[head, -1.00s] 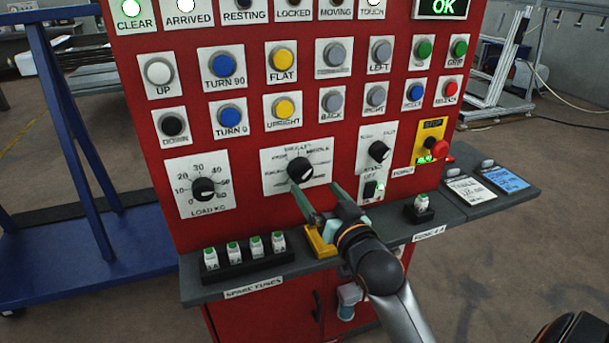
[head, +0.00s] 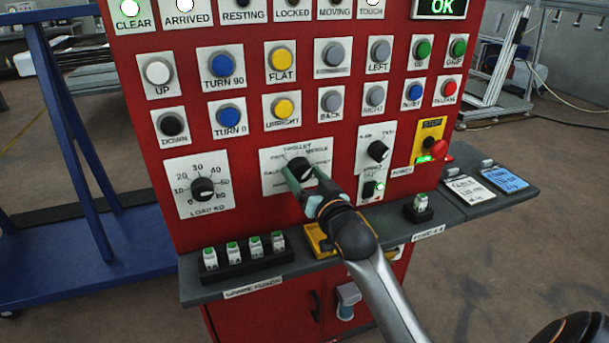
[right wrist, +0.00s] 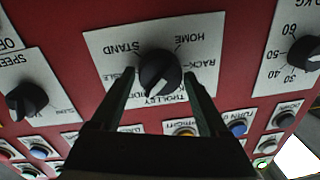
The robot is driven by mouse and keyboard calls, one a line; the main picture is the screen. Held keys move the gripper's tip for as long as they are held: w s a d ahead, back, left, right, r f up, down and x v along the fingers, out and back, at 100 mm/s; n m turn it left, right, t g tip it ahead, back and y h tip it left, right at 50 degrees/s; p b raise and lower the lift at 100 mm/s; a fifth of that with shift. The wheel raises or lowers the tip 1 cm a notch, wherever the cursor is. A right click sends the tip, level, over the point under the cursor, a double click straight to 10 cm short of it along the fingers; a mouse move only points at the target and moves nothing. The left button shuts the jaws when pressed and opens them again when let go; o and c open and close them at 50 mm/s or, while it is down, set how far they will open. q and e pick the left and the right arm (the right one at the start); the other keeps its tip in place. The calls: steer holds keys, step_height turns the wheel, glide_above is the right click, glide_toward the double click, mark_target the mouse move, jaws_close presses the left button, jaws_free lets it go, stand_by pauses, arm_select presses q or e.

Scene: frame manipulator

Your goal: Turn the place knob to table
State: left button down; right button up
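The place knob (head: 299,169) is a black round knob on a white label plate in the middle of the red panel. In the right wrist view the knob (right wrist: 160,73) shows upside down, with words such as STAND, HOME and TROLLEY around it. Its white mark points to the lower left there, near TROLLEY; the exact setting is hard to tell. My right gripper (head: 305,180) is at the knob. In the right wrist view its fingers (right wrist: 160,80) are open, one on each side of the knob, with small gaps showing. Part of the lettering is hidden behind the fingers. My left gripper is not in view.
The load knob (head: 202,189) is to the left and the speed knob (head: 378,151) to the right. Buttons fill the panel above. A grey shelf (head: 330,256) juts out below with spare fuses (head: 245,252). A red stop button (head: 440,150) is at the right.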

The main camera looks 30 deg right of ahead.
steer(key=c, duration=1)
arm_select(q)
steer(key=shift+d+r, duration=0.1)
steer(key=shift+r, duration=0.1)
arm_select(e)
steer(key=shift+r+m+p, duration=0.1)
steer(key=shift+m+p, duration=0.3)
steer(key=m+p, duration=0.2)
steer(key=shift+m, duration=0.4)
steer(key=shift+m+p, duration=1.15)
steer(key=shift+m, duration=0.05)
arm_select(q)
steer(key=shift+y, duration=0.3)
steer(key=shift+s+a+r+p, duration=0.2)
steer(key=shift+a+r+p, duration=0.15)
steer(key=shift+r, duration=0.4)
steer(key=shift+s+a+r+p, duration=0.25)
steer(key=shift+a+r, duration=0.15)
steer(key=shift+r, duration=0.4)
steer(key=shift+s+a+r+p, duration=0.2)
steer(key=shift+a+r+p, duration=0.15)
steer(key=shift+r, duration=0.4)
arm_select(e)
steer(key=shift+m, duration=1.5)
